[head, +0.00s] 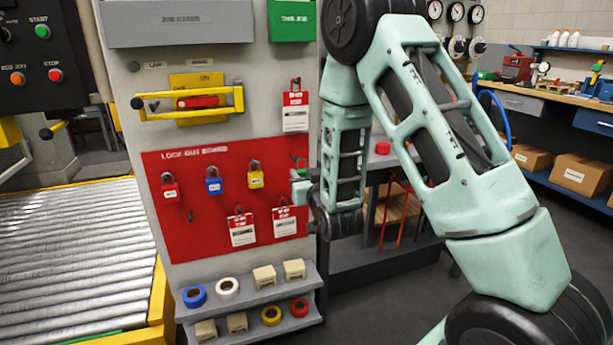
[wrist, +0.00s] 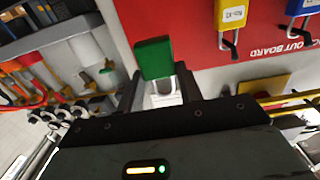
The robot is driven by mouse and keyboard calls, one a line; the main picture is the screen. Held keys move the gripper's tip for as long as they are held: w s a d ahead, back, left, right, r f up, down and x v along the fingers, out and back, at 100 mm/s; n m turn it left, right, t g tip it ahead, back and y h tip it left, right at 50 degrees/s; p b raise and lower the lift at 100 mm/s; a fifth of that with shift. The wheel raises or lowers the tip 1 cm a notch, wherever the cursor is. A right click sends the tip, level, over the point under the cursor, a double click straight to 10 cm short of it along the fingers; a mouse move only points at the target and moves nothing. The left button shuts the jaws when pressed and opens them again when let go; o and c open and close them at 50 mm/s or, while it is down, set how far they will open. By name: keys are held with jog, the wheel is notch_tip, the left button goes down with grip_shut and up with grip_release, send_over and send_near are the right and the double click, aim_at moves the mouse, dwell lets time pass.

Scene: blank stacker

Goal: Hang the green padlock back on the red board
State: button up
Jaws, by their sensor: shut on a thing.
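The green padlock (wrist: 153,58) is held between the two fingers of my gripper (wrist: 160,86) in the wrist view. Its green body shows past the fingertips, with a pale part between the fingers. The red board (head: 200,220) is on the grey panel in the head view; it also fills the upper right of the wrist view (wrist: 270,32). I cannot tell whether the padlock touches the board.
Red (head: 169,186), blue (head: 213,181) and yellow (head: 255,176) padlocks hang in a row on the board. Two red-and-white tags (head: 242,230) hang below. A yellow handle bar (head: 190,104) juts out above the board. A shelf (head: 250,292) with tape rolls stands below.

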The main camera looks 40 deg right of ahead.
jog(key=shift+w+d+f+b, duration=0.1)
jog(key=shift+w+d+f, duration=0.2)
jog(key=shift+w, duration=0.75)
jog(key=shift+w+d+f+b, duration=0.1)
jog(key=shift+w+d+f, duration=0.2)
jog(key=shift+w, duration=0.7)
jog(key=shift+w+d+f+b, duration=0.1)
jog(key=shift+w+d+f, duration=0.2)
jog(key=shift+w, duration=0.75)
jog(key=o, duration=1.1)
